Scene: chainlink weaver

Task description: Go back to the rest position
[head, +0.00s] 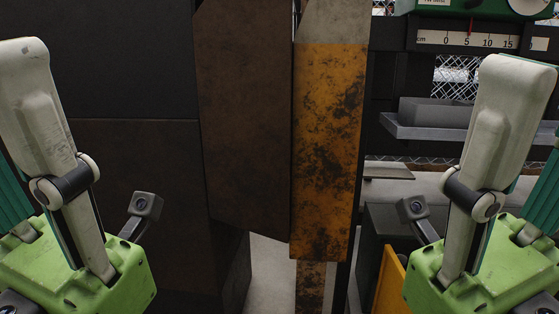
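My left gripper (22,75) stands at the left edge, pointing up from its green body. One pale jointed finger shows in full, and only a teal-padded part of the other shows at the picture's edge. My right gripper (520,90) stands at the right edge in much the same pose, its second finger also cut off. I see nothing held in either, but the cropping hides how far apart the fingertips are. The two grippers are wide apart and both look clear of the machine in front.
A rusty brown panel (245,120) and a worn orange post (328,150) stand in the middle. Dark panels (130,60) fill the left. A grey shelf (425,127), a scale marked in cm (468,40) and chain-link mesh (455,75) are at the right.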

